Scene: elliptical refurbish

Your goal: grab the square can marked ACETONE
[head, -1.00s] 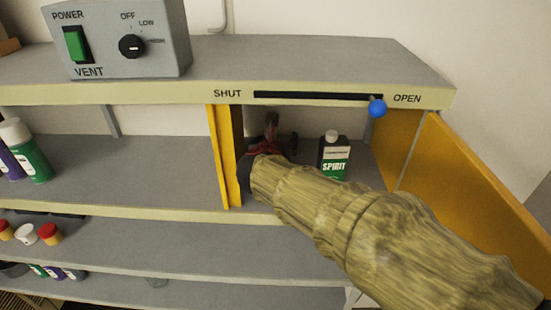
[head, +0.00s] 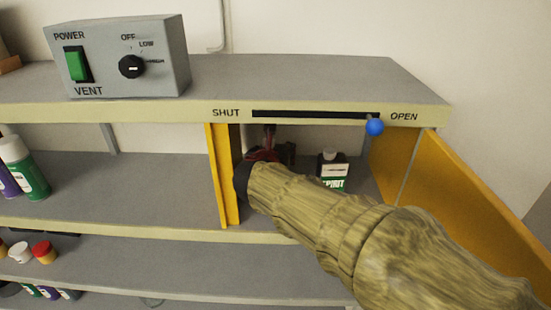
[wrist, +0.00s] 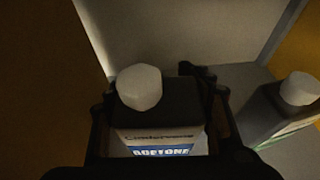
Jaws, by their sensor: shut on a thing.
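The ACETONE can (wrist: 155,118) has a dark square body, a white cap and a blue-and-white label. It stands in the middle of the wrist view, between the two black fingers of my gripper (wrist: 157,95), which is shut on it. In the head view my gripper (head: 265,155) is inside the open cupboard, partly hidden by my sleeved forearm. The ACETONE can cannot be made out there. I cannot tell whether it touches the shelf.
A similar SPIRIT can (head: 332,170) stands to the right; it also shows in the wrist view (wrist: 280,112). The yellow door (head: 485,205) is swung open at right. A yellow panel (head: 222,175) bounds the left. The blue slider knob (head: 375,127) is at OPEN.

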